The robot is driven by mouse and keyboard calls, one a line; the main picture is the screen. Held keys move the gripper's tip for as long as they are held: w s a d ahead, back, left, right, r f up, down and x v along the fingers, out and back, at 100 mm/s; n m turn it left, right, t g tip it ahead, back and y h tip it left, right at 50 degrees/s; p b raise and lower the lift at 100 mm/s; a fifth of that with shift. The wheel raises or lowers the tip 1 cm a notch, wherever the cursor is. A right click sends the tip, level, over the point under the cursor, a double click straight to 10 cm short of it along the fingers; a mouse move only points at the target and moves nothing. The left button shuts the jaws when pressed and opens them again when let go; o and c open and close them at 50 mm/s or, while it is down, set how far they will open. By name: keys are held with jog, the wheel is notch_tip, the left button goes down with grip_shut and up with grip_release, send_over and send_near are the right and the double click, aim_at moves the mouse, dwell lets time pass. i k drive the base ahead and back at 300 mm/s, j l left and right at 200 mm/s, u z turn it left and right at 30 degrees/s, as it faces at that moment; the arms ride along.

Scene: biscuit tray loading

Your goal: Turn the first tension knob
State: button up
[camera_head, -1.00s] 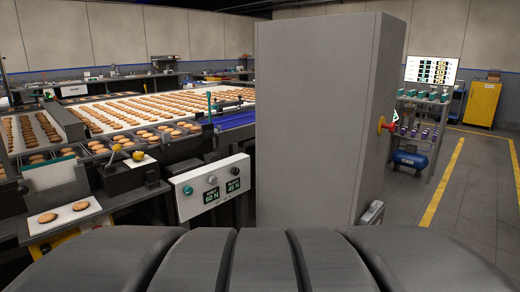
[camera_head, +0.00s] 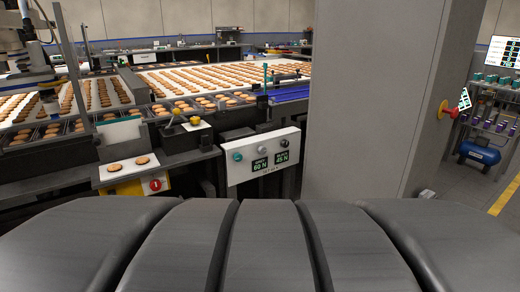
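A white control panel (camera_head: 262,140) stands near the middle of the head view, left of the tall grey cabinet. Which knob is called first is not legible. My gripper is not in view, and nothing touches the knobs.
The tall grey cabinet (camera_head: 365,100) stands right beside the panel, with a red and yellow knob (camera_head: 446,110) on its side. Left of the panel are a white plate (camera_head: 145,170) with two biscuits and a red button (camera_head: 155,184). My dark body fills the bottom.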

aim_at(284, 144)
jog(key=i+l+z, duration=0.15)
jog(key=i+z, duration=0.15)
jog(key=i, duration=0.2)
jog(key=i+z, duration=0.3)
jog(key=i, duration=0.2)
